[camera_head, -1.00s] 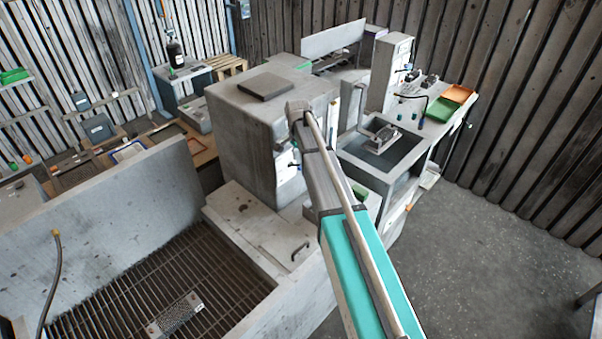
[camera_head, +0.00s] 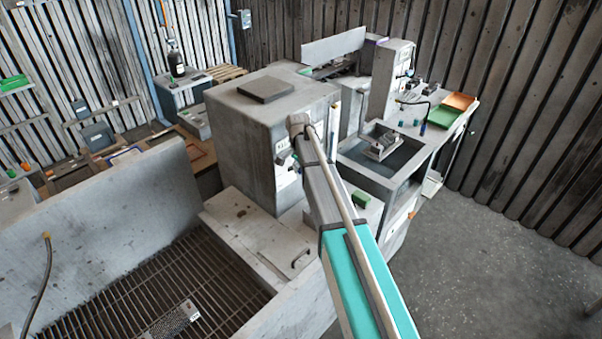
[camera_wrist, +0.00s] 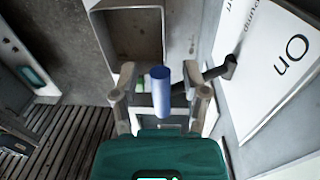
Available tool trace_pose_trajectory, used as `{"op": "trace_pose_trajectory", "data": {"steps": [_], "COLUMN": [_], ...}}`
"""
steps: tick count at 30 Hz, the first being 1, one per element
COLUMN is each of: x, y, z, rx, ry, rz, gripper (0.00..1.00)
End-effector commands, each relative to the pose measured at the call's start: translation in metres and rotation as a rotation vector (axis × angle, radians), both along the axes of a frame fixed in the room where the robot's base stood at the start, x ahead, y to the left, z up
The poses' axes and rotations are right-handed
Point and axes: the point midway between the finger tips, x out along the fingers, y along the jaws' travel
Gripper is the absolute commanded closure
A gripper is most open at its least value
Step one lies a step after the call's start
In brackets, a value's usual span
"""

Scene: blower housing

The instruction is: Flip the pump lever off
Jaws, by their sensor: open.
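The pump lever has a blue cylindrical handle (camera_wrist: 161,95) on a dark rod that runs right to a pivot on a white sign panel (camera_wrist: 262,60). The panel reads "On", "Pump" and a partly cut word at the top. My gripper (camera_wrist: 160,94) is open in the wrist view, one finger on each side of the blue handle. A gap shows between the handle and both fingers. In the head view my arm reaches to the front of the grey blower housing (camera_head: 262,130); the lever cannot be made out there.
A slatted grate (camera_head: 150,285) in a grey basin lies at lower left. A sink bench (camera_head: 370,180) with green (camera_head: 442,117) and orange (camera_head: 459,101) trays stands right of the housing. Open concrete floor (camera_head: 500,240) lies at right. A rectangular grey frame (camera_wrist: 128,5) shows in the wrist view.

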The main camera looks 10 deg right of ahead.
Motion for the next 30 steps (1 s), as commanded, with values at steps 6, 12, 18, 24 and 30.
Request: {"op": "trace_pose_trajectory", "data": {"steps": [6, 12, 18, 24, 30], "x": [0.0, 0.0, 0.0, -0.001, -0.002], "y": [0.0, -0.001, -0.001, -0.002, -0.011], "z": [0.0, 0.0, 0.0, 0.0, -0.003], "rx": [0.0, 0.0, 0.0, 0.002, 0.014], "ry": [0.0, 0.0, 0.0, -0.002, -0.017], "rz": [0.0, -0.001, -0.001, -0.003, -0.012], "gripper": [0.64, 1.0, 1.0, 1.0, 1.0]}}
